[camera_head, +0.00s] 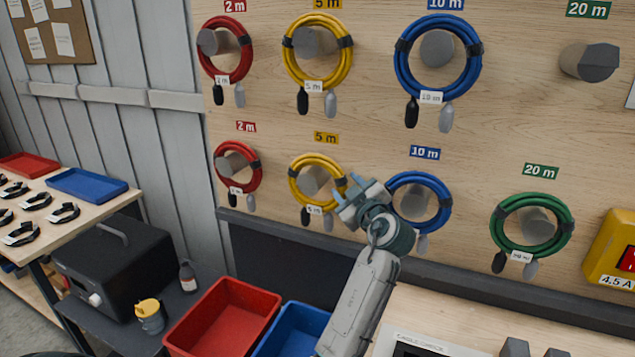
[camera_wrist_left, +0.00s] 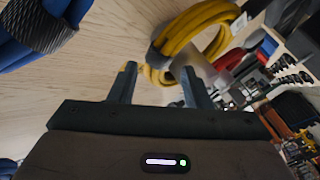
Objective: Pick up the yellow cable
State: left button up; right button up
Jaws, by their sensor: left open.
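Two yellow cable coils hang on wall pegs in the head view: an upper one (camera_head: 290,57) and a lower one (camera_head: 296,187), each under a yellow "5 m" label. My left gripper (camera_head: 345,204) is open just right of the lower yellow coil, between it and the lower blue coil (camera_head: 447,205). In the left wrist view, the open, empty left gripper (camera_wrist_left: 160,80) points toward yellow cable (camera_wrist_left: 200,22) with a dark strap. More yellow shows between its fingers. Whether the fingers touch any cable cannot be told. My right gripper is not in view.
Red coils (camera_head: 248,55) hang left of the yellow ones, with blue and green (camera_head: 563,240) coils to the right. A red bin (camera_head: 222,318) and a blue bin (camera_head: 290,330) stand below. A black box (camera_head: 115,265) and a bottle (camera_head: 188,277) stand at lower left.

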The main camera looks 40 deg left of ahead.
aim_at(341, 180)
pick_arm(q)
jog(key=shift+r+p+x, duration=0.25)
jog(key=shift+p+x, duration=0.35)
jog(key=shift+x, duration=0.65)
jog(key=shift+w+a+f, duration=0.1)
jog(key=shift+a+f, duration=0.1)
jog(key=shift+a, duration=0.2)
jog(key=shift+d, duration=0.1)
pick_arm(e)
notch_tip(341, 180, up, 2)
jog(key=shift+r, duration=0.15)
pick_arm(q)
grip_shut()
jog(key=shift+r, duration=0.15)
